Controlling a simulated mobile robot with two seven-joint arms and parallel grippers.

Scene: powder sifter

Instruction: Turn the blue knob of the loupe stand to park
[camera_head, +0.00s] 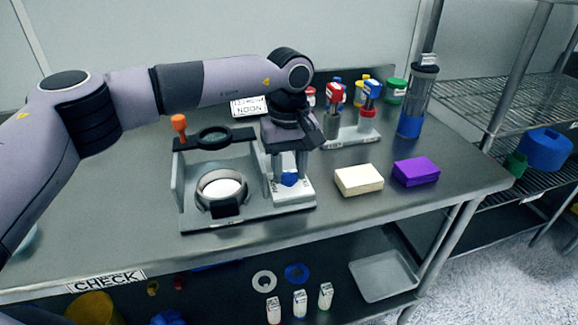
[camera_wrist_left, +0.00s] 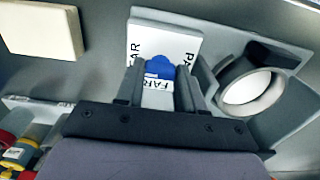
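The loupe stand (camera_head: 248,216) is a grey frame on the metal table, with a round lens and a white-centred ring. Its blue knob (camera_head: 290,179) sits on a white plate (camera_head: 301,196) at the stand's right side. In the left wrist view the blue knob (camera_wrist_left: 159,68) is on the lettered white plate (camera_wrist_left: 183,37); the lettering is partly hidden and I cannot tell where the knob points. My left gripper (camera_head: 289,167) points down over the knob. Its fingers (camera_wrist_left: 160,88) are open, one on each side of the knob, with visible gaps. My right gripper is not in view.
An orange-topped post (camera_head: 179,126) stands at the stand's back left. A cream block (camera_head: 358,180) and a purple block (camera_head: 416,171) lie to the right. Behind are a rack of small bottles (camera_head: 352,137) and a tall clear cylinder (camera_head: 415,97). The table's front strip is clear.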

